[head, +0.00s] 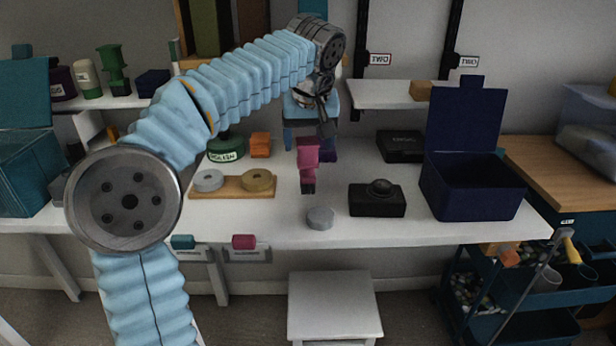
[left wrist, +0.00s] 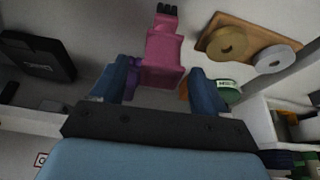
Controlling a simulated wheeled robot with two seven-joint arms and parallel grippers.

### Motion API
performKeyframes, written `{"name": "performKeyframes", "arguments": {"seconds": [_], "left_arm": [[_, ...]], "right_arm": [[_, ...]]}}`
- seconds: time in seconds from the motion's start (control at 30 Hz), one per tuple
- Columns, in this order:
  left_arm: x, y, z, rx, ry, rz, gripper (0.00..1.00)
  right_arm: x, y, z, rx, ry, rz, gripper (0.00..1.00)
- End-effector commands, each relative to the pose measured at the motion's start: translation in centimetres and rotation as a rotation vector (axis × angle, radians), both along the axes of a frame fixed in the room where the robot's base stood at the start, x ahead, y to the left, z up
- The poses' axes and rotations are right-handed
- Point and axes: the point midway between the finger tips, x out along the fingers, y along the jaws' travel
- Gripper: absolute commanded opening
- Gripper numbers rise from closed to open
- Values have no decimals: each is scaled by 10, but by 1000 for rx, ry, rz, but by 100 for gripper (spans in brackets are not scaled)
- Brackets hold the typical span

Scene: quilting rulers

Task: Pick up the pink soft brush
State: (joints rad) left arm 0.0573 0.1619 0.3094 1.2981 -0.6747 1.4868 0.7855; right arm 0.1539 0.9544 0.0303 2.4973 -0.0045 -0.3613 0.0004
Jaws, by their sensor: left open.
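The pink soft brush (head: 307,153) lies on the white table in the head view, its dark tip toward the table's front edge. In the left wrist view the brush (left wrist: 162,52) is at top centre, its wide end toward my gripper and its dark tip at the top. My left gripper (head: 326,124) is open above and behind the brush's far end in the head view. In the left wrist view its two blue fingers (left wrist: 160,88) stand on either side of the wide end, with slight gaps. I cannot tell how far above it they are. My right gripper is not in view.
A purple item (head: 329,150) is close behind the brush. A wooden board with two discs (head: 232,187) is to the left, a grey disc (head: 320,217) in front. A black box (head: 377,201) and an open navy box (head: 472,190) stand to the right.

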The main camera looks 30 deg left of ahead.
Motion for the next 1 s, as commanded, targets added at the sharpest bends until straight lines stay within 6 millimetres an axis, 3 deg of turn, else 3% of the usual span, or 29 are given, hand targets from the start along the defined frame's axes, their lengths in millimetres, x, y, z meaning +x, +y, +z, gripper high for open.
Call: {"name": "performKeyframes", "arguments": {"seconds": [0.2,0.53,0.87,1.0], "left_arm": [[7,7,-35,0,2,2,74],[10,9,-42,0,0,1,73],[10,9,-41,0,0,1,22],[10,9,-41,0,0,1,18]], "right_arm": [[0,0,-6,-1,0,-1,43],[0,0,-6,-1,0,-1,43],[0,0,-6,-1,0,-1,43],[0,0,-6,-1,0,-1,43]]}}
